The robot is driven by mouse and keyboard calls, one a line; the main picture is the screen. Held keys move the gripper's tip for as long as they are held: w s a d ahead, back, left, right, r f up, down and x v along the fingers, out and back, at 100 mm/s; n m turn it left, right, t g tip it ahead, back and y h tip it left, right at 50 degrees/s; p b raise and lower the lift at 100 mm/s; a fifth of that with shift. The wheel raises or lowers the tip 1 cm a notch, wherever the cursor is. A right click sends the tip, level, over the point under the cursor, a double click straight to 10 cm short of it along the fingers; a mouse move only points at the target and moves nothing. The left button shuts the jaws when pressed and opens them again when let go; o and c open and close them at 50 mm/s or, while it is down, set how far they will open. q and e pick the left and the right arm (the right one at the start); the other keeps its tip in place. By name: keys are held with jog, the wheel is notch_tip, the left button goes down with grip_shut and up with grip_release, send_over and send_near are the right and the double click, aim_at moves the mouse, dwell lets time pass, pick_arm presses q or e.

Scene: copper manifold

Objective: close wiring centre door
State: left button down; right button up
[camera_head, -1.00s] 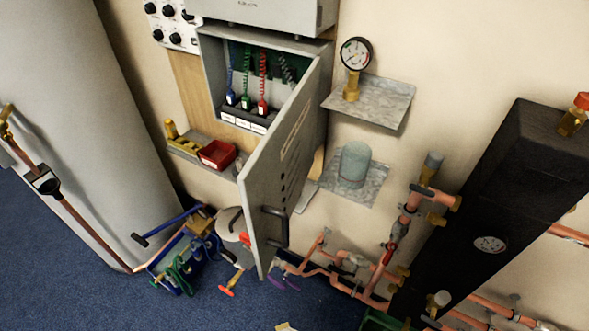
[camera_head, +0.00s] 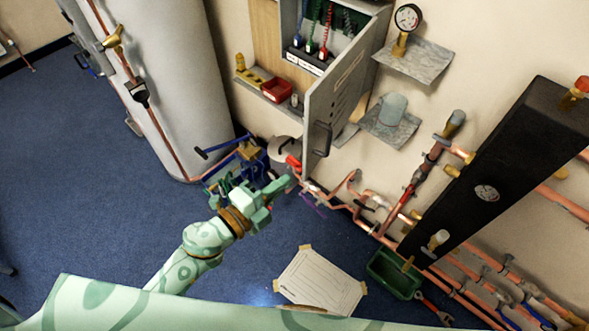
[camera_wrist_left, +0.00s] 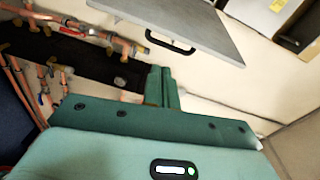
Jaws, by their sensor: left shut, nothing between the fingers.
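The grey wiring centre door (camera_head: 345,88) hangs open from its wall box (camera_head: 294,22), swung out toward me, with coloured coiled wires showing inside. Its dark handle (camera_head: 322,139) is near the lower free edge. In the left wrist view the door (camera_wrist_left: 190,25) and its black handle (camera_wrist_left: 170,42) are beyond the fingers. My left gripper (camera_head: 281,187) is shut and empty, below and left of the handle, apart from the door. Its closed fingers show in the left wrist view (camera_wrist_left: 161,84). My right gripper is not in view.
A shelf with a red bin (camera_head: 277,90) is left of the door. A gauge (camera_head: 408,17) and a grey cylinder (camera_head: 393,108) stand on wall shelves at right. Copper pipes (camera_head: 375,220) and a black panel (camera_head: 490,170) are right. A paper sheet (camera_head: 320,283) lies on the blue floor.

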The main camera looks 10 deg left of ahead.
aim_at(304, 154)
pick_arm(q)
jog(key=shift+w+d+r+m+g+h, duration=0.1)
jog(key=shift+w+d+r+m+h, duration=0.25)
jog(key=shift+w+d, duration=0.7)
jog(key=shift+w+d+r+m+g+h, duration=0.15)
jog(key=shift+w+d+m, duration=0.35)
jog(key=shift+w, duration=1)
jog(key=shift+w+d+r+m+g+h, duration=0.1)
jog(key=shift+w+d+r+m+h, duration=0.3)
jog(key=shift+w+d, duration=0.65)
jog(key=shift+w+a+f, duration=0.1)
jog(key=shift+w+a, duration=0.15)
jog(key=shift+w, duration=0.05)
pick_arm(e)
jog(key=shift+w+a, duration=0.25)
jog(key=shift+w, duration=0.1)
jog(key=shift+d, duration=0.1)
pick_arm(q)
jog(key=shift+a, duration=0.1)
